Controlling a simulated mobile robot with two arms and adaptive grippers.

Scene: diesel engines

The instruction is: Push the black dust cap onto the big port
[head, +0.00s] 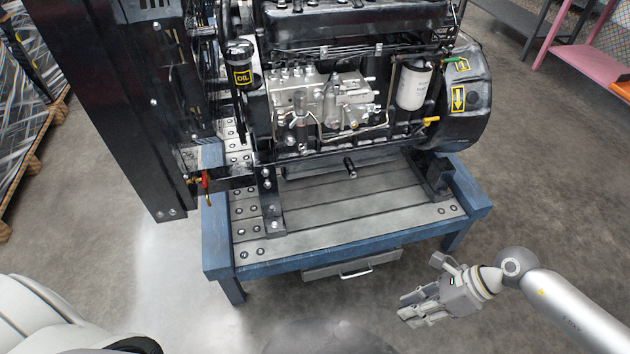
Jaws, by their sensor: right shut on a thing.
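My right gripper (408,309) is low at the right of the head view, in front of the blue bench and apart from the engine. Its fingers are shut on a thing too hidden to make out. I cannot pick out the black dust cap or tell which opening is the big port. The diesel engine (350,140) stands on the bench, with a silver injection pump (320,100) on its near side. My left gripper is not in view.
The blue bench (345,250) has a drawer with a handle (356,272) in front. A white filter (413,86), a yellow handle (425,122) and a red-handled valve (204,180) stick out. A tall black panel (115,100) stands left. Floor right of the bench is free.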

